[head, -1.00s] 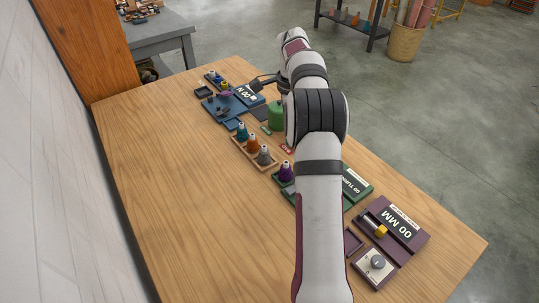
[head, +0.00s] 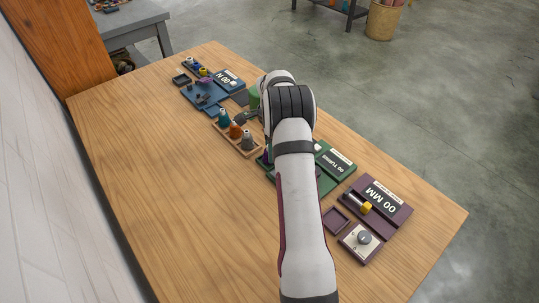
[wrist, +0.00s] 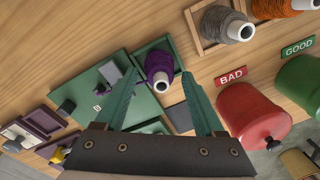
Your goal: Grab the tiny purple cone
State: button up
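The purple cone (wrist: 159,64) of wool has a pale tube end and stands in a square green tray (wrist: 140,54) on a green station board (wrist: 84,91). In the wrist view, my gripper (wrist: 160,74) is open, its two green fingers spread to either side of the cone. The cone appears between the fingertips, and no clear contact shows. In the head view, only a sliver of the purple cone (head: 266,156) shows beside my arm, which hides most of the green station.
A wooden rack (head: 248,152) holds teal, orange and grey cones beside the green station. In the wrist view, a red "BAD" container (wrist: 249,113) and a green "GOOD" container (wrist: 301,84) stand at the right. The table's left side is clear.

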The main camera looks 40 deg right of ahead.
grip_shut()
jog(key=r, duration=0.4)
jog(key=shift+s+d+r, duration=0.15)
jog(key=shift+s+r, duration=0.1)
jog(key=shift+r, duration=0.05)
jog(key=s+d+r, duration=0.4)
jog(key=s+r, duration=0.6)
jog(key=r, duration=0.1)
jog(key=shift+d+r, duration=0.25)
